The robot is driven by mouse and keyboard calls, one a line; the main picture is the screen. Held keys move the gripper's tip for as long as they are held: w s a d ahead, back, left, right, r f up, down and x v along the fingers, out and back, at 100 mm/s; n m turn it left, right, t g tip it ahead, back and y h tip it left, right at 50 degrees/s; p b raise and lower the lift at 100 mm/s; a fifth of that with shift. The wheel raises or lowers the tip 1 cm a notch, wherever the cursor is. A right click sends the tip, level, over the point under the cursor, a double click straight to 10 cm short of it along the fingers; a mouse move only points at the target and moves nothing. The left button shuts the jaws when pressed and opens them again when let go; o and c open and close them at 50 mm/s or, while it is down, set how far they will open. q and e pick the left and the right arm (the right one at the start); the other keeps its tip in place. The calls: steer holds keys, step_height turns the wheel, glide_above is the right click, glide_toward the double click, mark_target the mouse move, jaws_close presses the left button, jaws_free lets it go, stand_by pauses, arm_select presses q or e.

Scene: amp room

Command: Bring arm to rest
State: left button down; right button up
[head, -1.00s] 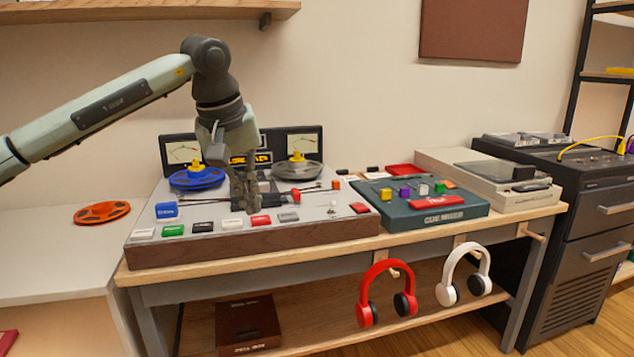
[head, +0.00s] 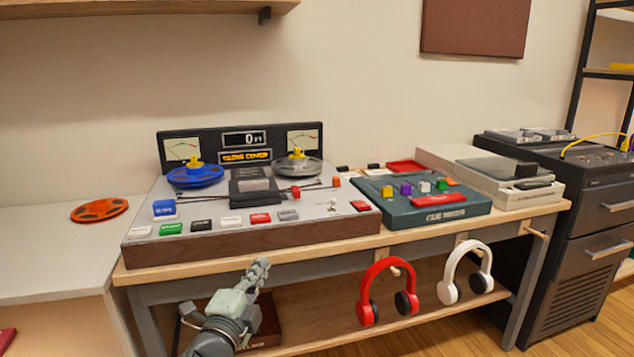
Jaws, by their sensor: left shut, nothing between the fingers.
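My left gripper (head: 257,272) shows in the head view at the lower middle, in front of the bench's front edge and below the tape machine. It is shut and empty, its fingers pointing up and away. The tape machine (head: 300,228) stands on the bench with a blue reel (head: 195,176) and a grey reel (head: 298,167) on top and a row of coloured buttons along its front. My right gripper does not show.
The wooden bench (head: 400,238) carries a green cue mixer (head: 425,215) and a beige turntable (head: 500,181). Red headphones (head: 380,268) and white headphones (head: 457,262) hang from the front. An orange reel (head: 100,210) lies on the white side table (head: 50,260). The lower shelf holds a dark box.

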arm_select(q)
steer(key=s+a+f+n+g+y, duration=0.2)
steer(key=s+a+f+n, duration=0.15)
steer(key=f, duration=0.35)
steer(key=s+a+f+n+g+y, duration=0.2)
steer(key=s+a+f+n+g, duration=0.15)
steer(key=f, duration=0.45)
steer(key=s+a+f+n+g+y, duration=0.1)
steer(key=s+a+f+n+g, duration=0.15)
steer(key=s+a+f, duration=0.35)
steer(key=s+a+f+n+g, duration=0.1)
steer(key=s+f+n+g, duration=0.2)
steer(key=s+f, duration=0.4)
steer(key=s+a+f+n+g, duration=0.1)
steer(key=s+f+n+g, duration=0.3)
steer(key=s, duration=1)
step_height(320, 180, down, 4)
steer(key=shift+s+a+r+y, duration=0.15)
steer(key=shift+s+a+y, duration=0.15)
steer(key=shift+s, duration=0.1)
steer(key=shift+w+d+n, duration=0.1)
steer(key=shift+n, duration=0.15)
